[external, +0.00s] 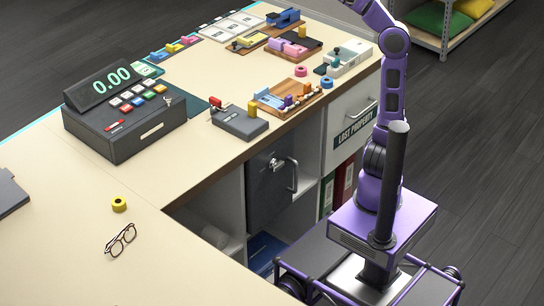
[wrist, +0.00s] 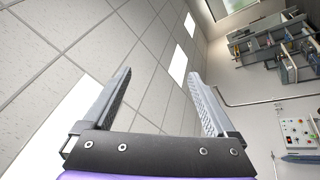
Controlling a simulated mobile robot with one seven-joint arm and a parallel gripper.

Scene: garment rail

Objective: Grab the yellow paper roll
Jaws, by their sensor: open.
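A small yellow roll (external: 119,205) with a dark hole in its middle lies on the counter (external: 60,240) at the lower left of the external view. It is the thing that best fits the yellow paper roll. My gripper (wrist: 160,75) shows in the wrist view with its two fingers wide apart and nothing between them. In the external view my arm rises at the right past the top edge, and the gripper itself is out of the picture there. The roll does not show in the wrist view, which faces the ceiling.
Glasses (external: 121,240) lie just below the roll. A black cash register (external: 125,115) stands above it, and a dark flat thing (external: 10,193) lies at the left edge. Trays, small rolls and tools crowd the far counter. A cabinet (external: 350,115) stands beside my base.

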